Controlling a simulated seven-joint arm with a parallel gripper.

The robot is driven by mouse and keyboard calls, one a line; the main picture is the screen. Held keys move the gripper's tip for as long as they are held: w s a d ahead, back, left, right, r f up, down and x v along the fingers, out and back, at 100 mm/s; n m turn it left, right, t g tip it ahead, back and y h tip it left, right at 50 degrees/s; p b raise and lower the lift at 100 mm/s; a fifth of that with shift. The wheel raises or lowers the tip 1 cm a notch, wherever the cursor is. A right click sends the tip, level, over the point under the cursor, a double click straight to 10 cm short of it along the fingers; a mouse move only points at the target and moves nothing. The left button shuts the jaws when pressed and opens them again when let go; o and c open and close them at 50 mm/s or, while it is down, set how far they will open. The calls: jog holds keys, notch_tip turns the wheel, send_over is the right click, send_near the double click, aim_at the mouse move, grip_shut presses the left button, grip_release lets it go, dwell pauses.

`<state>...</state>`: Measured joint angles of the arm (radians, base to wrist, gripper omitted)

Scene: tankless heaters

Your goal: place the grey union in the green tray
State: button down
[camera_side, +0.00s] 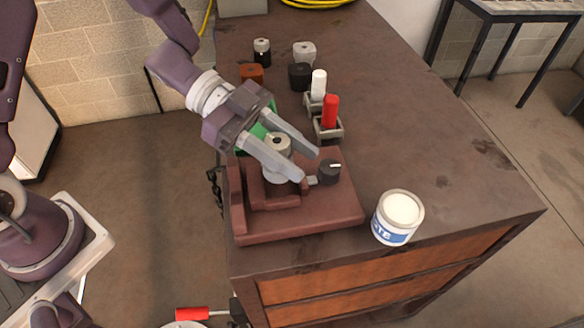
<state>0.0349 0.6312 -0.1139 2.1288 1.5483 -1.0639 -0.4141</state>
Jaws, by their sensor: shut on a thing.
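The grey union (278,144), a pale cylinder with a dark hole on top, is between the two fingers of my gripper (308,166). My gripper reaches in from the upper left and is shut on the union. The near finger hides the union's middle, and its lower part shows beneath that finger. It is over the stepped brown fixture (300,220); I cannot tell whether it rests on it. The green tray (258,131) is mostly hidden behind my gripper, with only a little of its green showing.
A black knob (330,172) stands on the fixture near my fingertips. White (318,84) and red (330,110) upright pieces sit in grey holders behind. Several black, grey and orange fittings stand further back. A white tub (398,217) is near the bench's front edge. The bench's right side is clear.

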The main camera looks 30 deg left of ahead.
jog(key=shift+t, duration=0.3)
jog(key=r, duration=0.1)
jog(key=w+r, duration=0.1)
jog(key=r, duration=0.1)
jog(key=a+r, duration=0.1)
jog(key=r, duration=0.1)
jog(key=shift+w, duration=0.2)
jog(key=w+a+f+n+t+y, duration=0.1)
jog(key=w+a+f+n+t, duration=0.15)
jog(key=w+a, duration=0.4)
jog(key=w+a+f+n+t+y, duration=0.1)
jog(key=w+a+f+n+t, duration=0.15)
jog(key=w+a, duration=0.4)
jog(key=shift+s+a+f, duration=0.2)
jog(key=shift+a+f, duration=0.05)
jog(key=shift+f, duration=0.75)
jog(key=shift+s+a+f, duration=0.2)
jog(key=shift+s+f, duration=0.05)
jog(key=shift+f, duration=0.8)
jog(key=shift+s+a+f, duration=0.2)
jog(key=shift+a+f, duration=0.05)
jog(key=shift+f, duration=0.75)
jog(key=shift+f, duration=0.55)
jog(key=c, duration=0.9)
grip_release()
